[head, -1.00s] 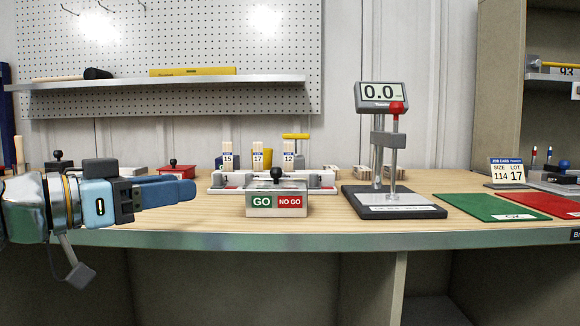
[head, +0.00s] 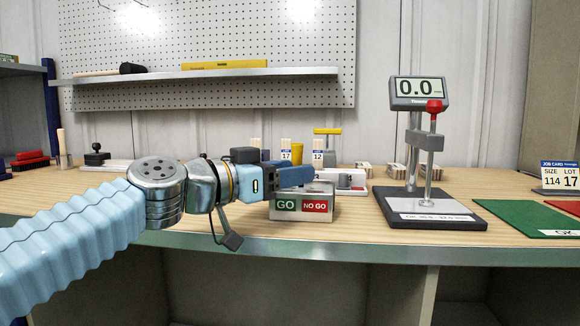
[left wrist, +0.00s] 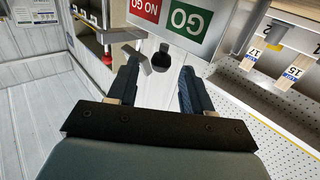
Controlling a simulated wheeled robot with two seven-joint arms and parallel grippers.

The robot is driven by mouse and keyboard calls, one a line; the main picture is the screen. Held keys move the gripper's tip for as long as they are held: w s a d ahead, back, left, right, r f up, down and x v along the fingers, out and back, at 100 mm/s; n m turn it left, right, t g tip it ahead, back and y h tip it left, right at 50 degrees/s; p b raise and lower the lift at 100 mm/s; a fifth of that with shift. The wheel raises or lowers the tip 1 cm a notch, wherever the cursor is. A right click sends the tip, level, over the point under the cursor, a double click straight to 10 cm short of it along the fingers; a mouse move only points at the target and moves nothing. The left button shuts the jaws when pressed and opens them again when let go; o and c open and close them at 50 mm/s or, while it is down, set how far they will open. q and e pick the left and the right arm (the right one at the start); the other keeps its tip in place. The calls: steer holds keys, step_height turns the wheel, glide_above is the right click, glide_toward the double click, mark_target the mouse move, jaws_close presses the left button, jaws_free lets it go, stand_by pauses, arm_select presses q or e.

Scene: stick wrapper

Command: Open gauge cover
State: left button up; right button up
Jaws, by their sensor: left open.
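The gauge box (head: 302,206) with green GO and red NO GO labels stands near the front edge of the bench in the head view. Its front also shows upside down at the top of the left wrist view (left wrist: 170,25). My left gripper (head: 298,176) is level, just above the box's lid at its left part. In the left wrist view the jaws (left wrist: 159,80) are open, with the round black knob (left wrist: 161,63) of the cover between the fingertips. I cannot tell whether they touch it. In the head view the gripper hides the knob.
A rack with numbered lot cards (head: 286,156) stands close behind the box. A digital gauge stand (head: 432,205) reading 0.0 is to the right, with a green mat (head: 527,218) beyond it. The bench between box and stand is clear.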

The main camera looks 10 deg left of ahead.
arm_select(q)
steer(key=shift+w+d, duration=0.15)
jaws_close()
stand_by(0.4)
steer(key=shift+r+p, duration=0.3)
steer(key=shift+p, duration=0.25)
steer(key=r+n+g+p, duration=0.1)
steer(key=p, duration=0.4)
steer(key=w+r+n+g+y+p, duration=0.1)
steer(key=p, duration=0.3)
steer(key=shift+w+r+y+p, duration=0.3)
steer(key=shift+r+p, duration=0.05)
steer(key=shift+r, duration=0.05)
steer(key=shift+w+n+g+p, duration=0.35)
steer(key=shift+n+g+p, duration=0.25)
steer(key=shift+w+r+n+g+y, duration=0.25)
steer(key=shift+w+n+g+y, duration=0.25)
steer(key=shift+g, duration=0.1)
arm_select(e)
step_height(320, 180, up, 12)
steer(key=a, duration=0.2)
steer(key=shift+s+a+r, duration=0.15)
steer(key=shift+s+r, duration=0.05)
steer(key=shift+s, duration=0.25)
